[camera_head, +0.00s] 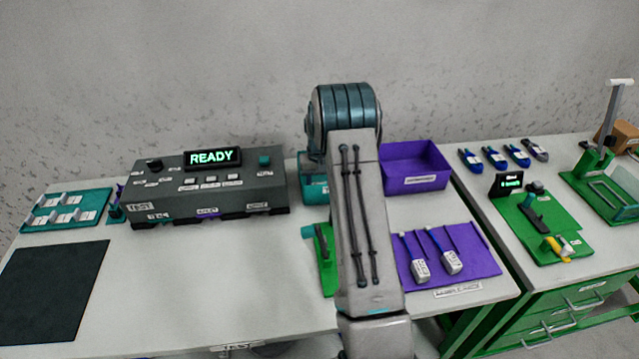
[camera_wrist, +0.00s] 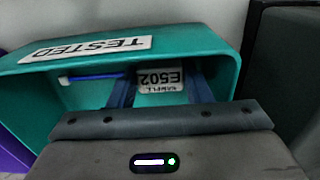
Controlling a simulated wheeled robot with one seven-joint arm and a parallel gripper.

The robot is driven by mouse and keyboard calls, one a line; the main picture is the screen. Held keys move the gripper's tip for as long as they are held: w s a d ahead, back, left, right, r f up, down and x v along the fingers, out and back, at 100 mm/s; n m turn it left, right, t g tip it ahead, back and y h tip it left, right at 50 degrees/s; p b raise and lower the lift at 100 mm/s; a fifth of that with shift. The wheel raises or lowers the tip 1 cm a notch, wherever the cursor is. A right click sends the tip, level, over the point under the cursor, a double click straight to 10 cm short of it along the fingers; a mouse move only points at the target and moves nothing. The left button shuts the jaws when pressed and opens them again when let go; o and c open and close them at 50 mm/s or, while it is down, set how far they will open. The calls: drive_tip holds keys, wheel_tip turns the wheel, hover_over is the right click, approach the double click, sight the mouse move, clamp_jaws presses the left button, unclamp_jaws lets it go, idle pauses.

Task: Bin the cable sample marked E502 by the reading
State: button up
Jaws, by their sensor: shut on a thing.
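The cable sample marked E502 (camera_wrist: 160,80) shows in the wrist view as a white block with its printed label upside down, between my two fingers. My gripper (camera_wrist: 160,88) is shut on it. A thin blue cable piece (camera_wrist: 95,77) with a pale end shows to the left; its link to the block is hidden. The block appears at the mouth of a teal bin labelled TESTED (camera_wrist: 45,90); how deep it is, I cannot tell. In the head view the teal bin (camera_head: 312,188) is mostly behind my arm, and my gripper is hidden.
A dark tester reading READY (camera_head: 212,157) stands left of the teal bin. A purple bin (camera_head: 412,168) stands right of it. Two white-ended cables (camera_head: 421,270) lie on a purple mat (camera_head: 485,262). A green fixture (camera_head: 326,258) is partly behind my arm.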

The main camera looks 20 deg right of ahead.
drive_tip(key=shift+f, duration=0.25)
drive_tip(key=o, duration=1.2)
drive_tip(key=shift+c, duration=0.2)
drive_tip(key=shift+r+p, duration=1.45)
drive_tip(key=shift+r, duration=1.5)
wheel_tip(320, 180, up, 6)
drive_tip(key=p, duration=0.3)
